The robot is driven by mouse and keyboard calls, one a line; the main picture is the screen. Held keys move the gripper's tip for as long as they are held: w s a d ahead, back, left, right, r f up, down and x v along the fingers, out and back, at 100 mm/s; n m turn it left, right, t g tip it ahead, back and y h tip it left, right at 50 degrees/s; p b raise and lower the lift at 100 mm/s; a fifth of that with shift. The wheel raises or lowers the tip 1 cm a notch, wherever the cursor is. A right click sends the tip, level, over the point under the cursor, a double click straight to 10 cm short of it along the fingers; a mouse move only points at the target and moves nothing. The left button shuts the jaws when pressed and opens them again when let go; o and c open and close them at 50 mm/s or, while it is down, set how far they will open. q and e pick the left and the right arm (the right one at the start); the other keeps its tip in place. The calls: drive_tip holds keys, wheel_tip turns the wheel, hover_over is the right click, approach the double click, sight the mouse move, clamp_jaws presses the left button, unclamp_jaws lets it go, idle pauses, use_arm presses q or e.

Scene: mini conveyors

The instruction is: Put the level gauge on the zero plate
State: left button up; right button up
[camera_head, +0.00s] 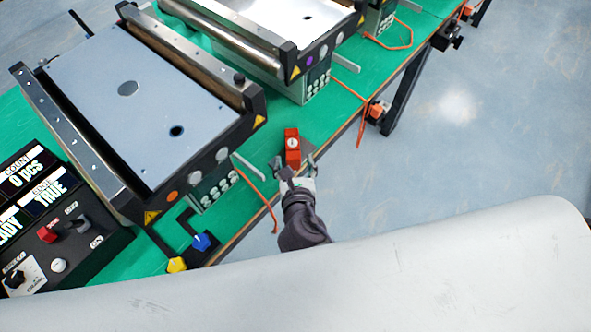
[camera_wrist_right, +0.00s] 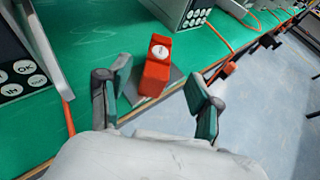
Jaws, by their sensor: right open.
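The level gauge, a red block with a round white dial (camera_head: 292,143), stands near the front edge of the green table. It also shows in the right wrist view (camera_wrist_right: 155,78). A flat dark grey plate (camera_wrist_right: 172,76) lies at its base; it may be the zero plate, but no marking on it is readable. My right gripper (camera_head: 295,164) is open and empty at the table edge, just in front of the gauge. In the right wrist view its fingers (camera_wrist_right: 160,88) stand apart, with the gauge between and beyond them. My left gripper is not in view.
A mini conveyor (camera_head: 100,75) with a light plate on its top stands at left, with another conveyor (camera_head: 285,20) behind. A control panel (camera_head: 50,225) is at lower left. Orange cables (camera_head: 262,200) hang over the table edge. Green table (camera_head: 330,110) is clear behind the gauge.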

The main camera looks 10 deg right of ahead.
drive_tip(key=shift+v, duration=1.65)
drive_tip(key=s+d+f+m+g, duration=0.2)
drive_tip(key=s+f+m, duration=0.2)
drive_tip(key=f, duration=0.6)
drive_tip(key=s+d+f+m+g+y, duration=0.1)
drive_tip(key=s+d+f+m+g, duration=0.25)
drive_tip(key=f, duration=0.75)
drive_tip(key=s+f+m+g, duration=0.2)
drive_tip(key=s+f+m, duration=0.3)
drive_tip(key=f, duration=0.5)
drive_tip(key=s+d+f+m+g, duration=0.2)
drive_tip(key=s+d+f+m, duration=0.3)
drive_tip(key=s+m, duration=0.5)
drive_tip(key=s+d+f+m+g, duration=0.3)
drive_tip(key=s+d+f+m, duration=0.2)
drive_tip(key=s+f+m, duration=0.3)
drive_tip(key=shift+s+d+f+m+y+b, duration=0.3)
drive_tip(key=shift+s+d+f+m, duration=0.1)
drive_tip(key=shift+s+m, duration=0.55)
drive_tip(key=shift+s+r, duration=0.1)
